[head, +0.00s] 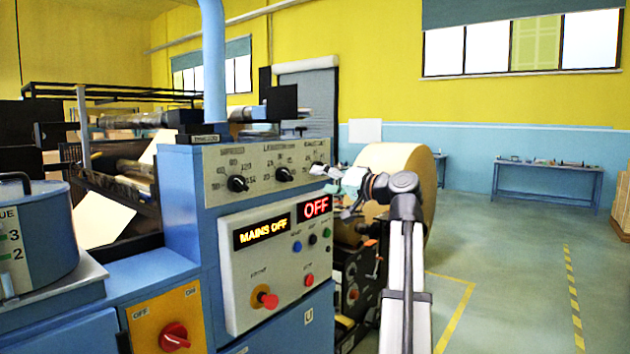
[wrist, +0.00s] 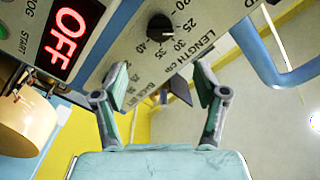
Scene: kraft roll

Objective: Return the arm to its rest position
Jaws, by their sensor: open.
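My gripper (head: 330,179) is at the right edge of the blue control cabinet in the head view, close to the upper dial panel (head: 265,172). In the wrist view my gripper (wrist: 159,88) has its two fingers spread apart with nothing between them. A black dial knob (wrist: 160,27) on the panel shows just beyond the fingers. I cannot tell from the frames whether a finger touches the panel. My arm reaches up from the lower right of the head view.
A large kraft roll (head: 392,165) stands behind my gripper. The floor (head: 510,260) to the right is clear, up to a blue table (head: 545,171).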

